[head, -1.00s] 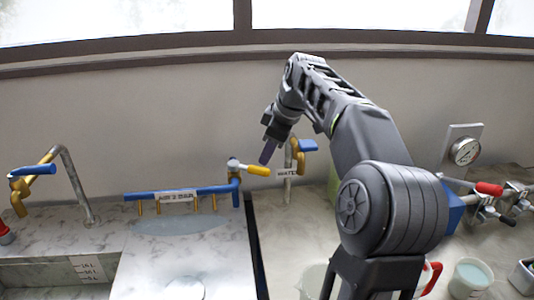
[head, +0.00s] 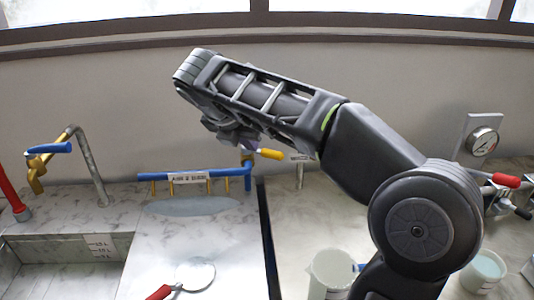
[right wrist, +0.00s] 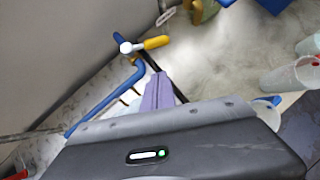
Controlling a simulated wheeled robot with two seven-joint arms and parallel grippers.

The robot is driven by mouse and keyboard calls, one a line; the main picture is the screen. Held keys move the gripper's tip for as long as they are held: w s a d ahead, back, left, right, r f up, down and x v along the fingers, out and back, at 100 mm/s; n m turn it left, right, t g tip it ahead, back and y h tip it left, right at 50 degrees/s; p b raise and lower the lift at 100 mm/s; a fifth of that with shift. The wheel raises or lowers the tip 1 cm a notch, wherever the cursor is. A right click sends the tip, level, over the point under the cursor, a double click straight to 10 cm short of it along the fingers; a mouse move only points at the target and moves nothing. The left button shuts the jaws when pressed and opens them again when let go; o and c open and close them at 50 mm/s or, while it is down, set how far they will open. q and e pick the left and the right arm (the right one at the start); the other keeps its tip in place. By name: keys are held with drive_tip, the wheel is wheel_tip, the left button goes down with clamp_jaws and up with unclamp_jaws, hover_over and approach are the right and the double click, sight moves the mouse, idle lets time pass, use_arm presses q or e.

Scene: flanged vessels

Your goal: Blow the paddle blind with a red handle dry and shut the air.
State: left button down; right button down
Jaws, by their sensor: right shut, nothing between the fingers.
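The paddle blind (head: 196,275), a pale disc with a red handle (head: 160,292), lies on the marble counter at the bottom of the head view. The blue air pipe (head: 160,176) with several brass nozzles stands behind it. Its valve has a yellow lever (head: 270,154) pointing right; the lever also shows in the right wrist view (right wrist: 156,42). My right gripper's purple fingers (right wrist: 158,92) are shut and empty, close to the valve. Whether they touch it I cannot tell. In the head view, my right wrist mostly hides the gripper (head: 247,146). My left gripper is out of view.
A bluish patch (head: 195,206) lies under the nozzles. A blue-handled brass tap (head: 48,150) stands over a sink (head: 60,250) at the left. White beakers (head: 330,272) (head: 483,272), a gauge (head: 483,141) and a red-handled valve (head: 506,180) are at the right.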

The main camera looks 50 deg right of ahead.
idle(0.3)
drive_tip(key=b, duration=0.2)
approach(271, 157)
wheel_tip(271, 157, down, 3)
drive_tip(key=shift+w+d+f+p, duration=0.2)
drive_tip(key=shift+w+d+f, duration=0.1)
drive_tip(key=shift+d+f, duration=0.25)
drive_tip(key=shift+w+d+f+p, duration=0.15)
drive_tip(key=shift+w+d+f, duration=0.2)
drive_tip(key=shift+d, duration=0.3)
drive_tip(key=shift+w+d+f, duration=0.15)
drive_tip(key=shift+d+f, duration=0.05)
drive_tip(key=shift+d, duration=0.25)
drive_tip(key=shift+d, duration=0.1)
drive_tip(key=shift+d+n+p, duration=0.15)
drive_tip(key=shift+n+p, duration=0.15)
drive_tip(key=shift+p, duration=0.05)
